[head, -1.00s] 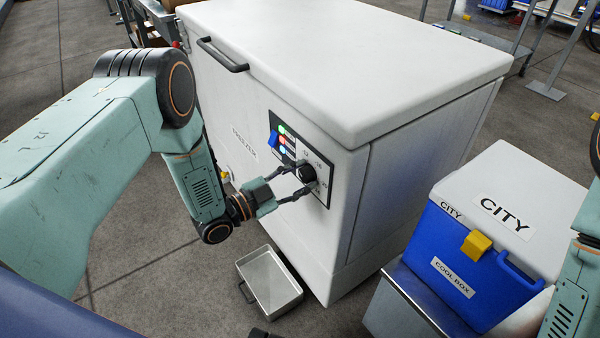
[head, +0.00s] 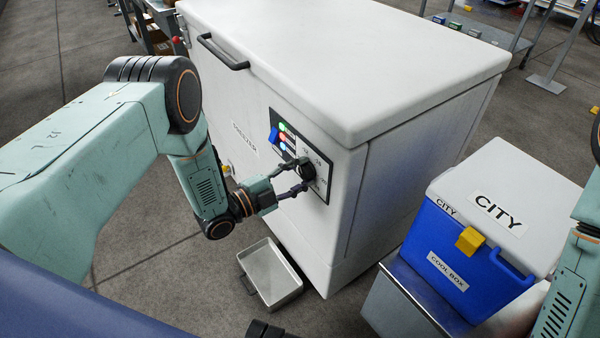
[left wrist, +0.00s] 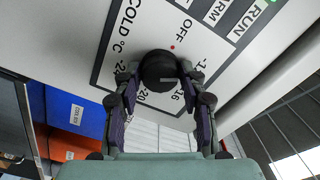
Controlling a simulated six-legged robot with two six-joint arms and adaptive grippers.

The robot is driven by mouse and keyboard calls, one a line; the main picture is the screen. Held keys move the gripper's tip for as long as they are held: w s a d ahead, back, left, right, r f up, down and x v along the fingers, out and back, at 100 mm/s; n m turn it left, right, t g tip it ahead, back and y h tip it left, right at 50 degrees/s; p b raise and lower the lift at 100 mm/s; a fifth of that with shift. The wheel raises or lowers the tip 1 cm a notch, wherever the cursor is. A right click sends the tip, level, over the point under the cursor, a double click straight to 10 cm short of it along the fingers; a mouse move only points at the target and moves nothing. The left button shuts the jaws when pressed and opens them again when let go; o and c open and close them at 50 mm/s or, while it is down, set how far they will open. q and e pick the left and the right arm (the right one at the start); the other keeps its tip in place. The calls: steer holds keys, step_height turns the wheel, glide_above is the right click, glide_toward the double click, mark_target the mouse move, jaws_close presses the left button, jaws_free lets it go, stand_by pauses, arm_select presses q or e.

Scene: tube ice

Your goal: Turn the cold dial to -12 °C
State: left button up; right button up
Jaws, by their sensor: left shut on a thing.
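The cold dial (head: 306,171) is a round black knob on the dark-framed control panel at the freezer's (head: 235,92) front right corner. My left gripper (head: 301,176) is shut on it, one finger on each side. In the left wrist view the dial (left wrist: 158,70) sits between the two dark fingers (left wrist: 157,88). The printed scale around it shows OFF, a red dot and numbers; the fingers partly cover some of them. A short pale mark shows on the knob, but I cannot tell which number it points to. My right gripper is out of view.
A blue switch (head: 274,135) and coloured lights are on the panel beside the dial. A metal tray (head: 270,272) lies on the floor below. A blue cool box (head: 455,262) with a white lid stands on a metal stand at the right.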

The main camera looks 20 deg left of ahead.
arm_select(q)
steer(key=shift+f, duration=0.1)
steer(key=o, duration=1.2)
steer(key=shift+c, duration=0.2)
steer(key=shift+a, duration=0.1)
steer(key=v, duration=1.2)
